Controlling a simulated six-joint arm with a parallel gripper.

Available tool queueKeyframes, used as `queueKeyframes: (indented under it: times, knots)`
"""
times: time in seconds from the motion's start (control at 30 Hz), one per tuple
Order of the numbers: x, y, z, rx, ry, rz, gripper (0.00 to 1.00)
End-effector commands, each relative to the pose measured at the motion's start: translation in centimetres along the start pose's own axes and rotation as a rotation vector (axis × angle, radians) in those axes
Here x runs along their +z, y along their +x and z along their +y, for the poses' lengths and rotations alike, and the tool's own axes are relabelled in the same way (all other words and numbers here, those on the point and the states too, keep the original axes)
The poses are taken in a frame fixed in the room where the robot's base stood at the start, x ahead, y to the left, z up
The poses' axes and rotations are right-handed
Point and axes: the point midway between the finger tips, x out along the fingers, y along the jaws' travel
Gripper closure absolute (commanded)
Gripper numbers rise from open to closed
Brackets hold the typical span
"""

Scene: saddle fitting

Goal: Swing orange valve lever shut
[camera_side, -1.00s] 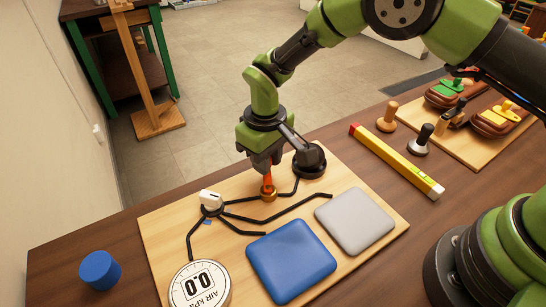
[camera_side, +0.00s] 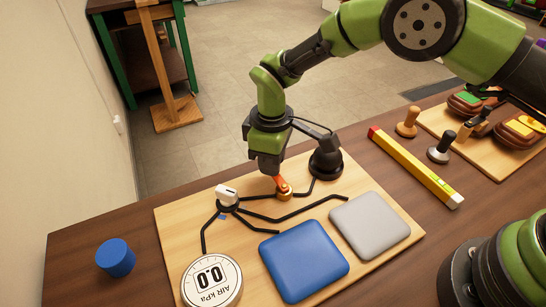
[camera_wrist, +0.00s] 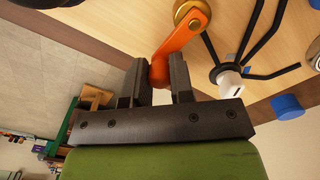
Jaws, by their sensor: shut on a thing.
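The orange valve lever (camera_side: 281,184) sits on a brass pivot (camera_side: 285,195) on the light wooden board. In the wrist view the orange lever (camera_wrist: 184,42) runs from the brass pivot (camera_wrist: 181,12) down to its rounded end between my two dark jaws. My gripper (camera_side: 276,177) is above the board, pointing down, and is shut on the lever's free end; the jaws (camera_wrist: 158,78) flank that end in the wrist view. From the side, the jaws partly hide the lever's end.
On the board are a white-handled valve (camera_side: 227,194), black tubes, a black round fitting (camera_side: 326,163), a gauge reading 0.0 (camera_side: 211,281), a blue pad (camera_side: 303,261) and a grey pad (camera_side: 370,225). A yellow level (camera_side: 415,167) and blue cylinder (camera_side: 116,258) lie off the board.

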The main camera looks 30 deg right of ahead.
Motion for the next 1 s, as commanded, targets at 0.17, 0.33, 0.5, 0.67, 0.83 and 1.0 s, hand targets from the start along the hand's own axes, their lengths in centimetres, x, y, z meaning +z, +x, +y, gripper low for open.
queueKeyframes:
  times: [0.17,0.33,0.5,0.67,0.83,1.0]
  knots:
    - [-0.1,0.0,-0.1,0.0,-0.004,0.002,1.0]
    - [-0.1,0.0,-0.1,0.0,-0.004,0.003,0.69]
    - [-0.1,0.0,-0.1,0.0,-0.002,0.002,0.53]
    - [-0.1,0.0,-0.1,0.0,-0.002,0.002,0.53]
    - [-0.1,-1.5,0.0,0.001,-0.002,0.004,0.53]
    - [-0.1,-4.9,0.0,0.001,-0.001,0.007,0.53]
